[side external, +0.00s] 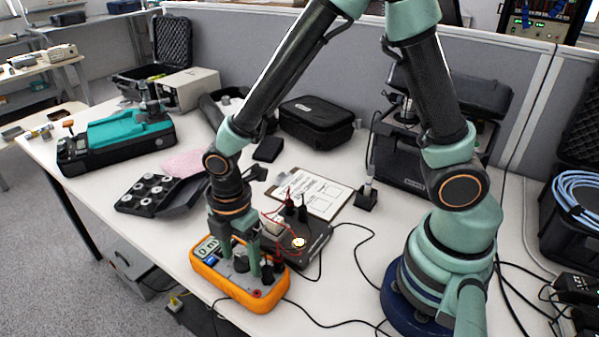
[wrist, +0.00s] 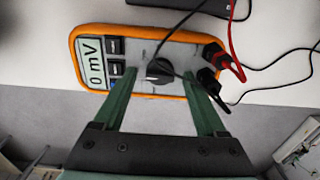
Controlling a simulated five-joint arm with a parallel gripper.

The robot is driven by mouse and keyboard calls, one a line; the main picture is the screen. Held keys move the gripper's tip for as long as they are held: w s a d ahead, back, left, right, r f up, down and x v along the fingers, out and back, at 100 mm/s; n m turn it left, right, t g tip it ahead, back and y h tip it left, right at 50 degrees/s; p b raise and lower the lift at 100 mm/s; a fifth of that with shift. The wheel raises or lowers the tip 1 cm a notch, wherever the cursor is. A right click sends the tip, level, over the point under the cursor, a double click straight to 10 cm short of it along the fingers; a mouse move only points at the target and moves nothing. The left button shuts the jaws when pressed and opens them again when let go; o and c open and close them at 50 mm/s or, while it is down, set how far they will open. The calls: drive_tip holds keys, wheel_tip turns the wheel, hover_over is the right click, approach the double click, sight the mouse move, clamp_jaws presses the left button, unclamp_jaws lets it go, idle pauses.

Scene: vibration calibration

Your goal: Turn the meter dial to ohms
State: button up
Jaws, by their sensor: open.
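The meter (side external: 240,276) is an orange-framed multimeter lying face up near the table's front edge. In the wrist view the open green fingers (wrist: 158,88) lie to the left and right of the dial, with a gap on both sides. The dial's range markings are too small to read. Red and black plugs (wrist: 211,68) sit at its right end.
A dark box (side external: 305,243) with red and black leads stands just behind the meter. A clipboard (side external: 318,192) and a black tray of round parts (side external: 148,194) lie farther back. Loose black cables (side external: 345,319) run to the right of the meter.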

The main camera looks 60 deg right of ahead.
clamp_jaws()
drive_tip(key=shift+m, duration=0.3)
drive_tip(key=m, duration=0.3)
drive_tip(key=shift+w+m, duration=0.1)
drive_tip(key=shift+m, duration=2)
unclamp_jaws()
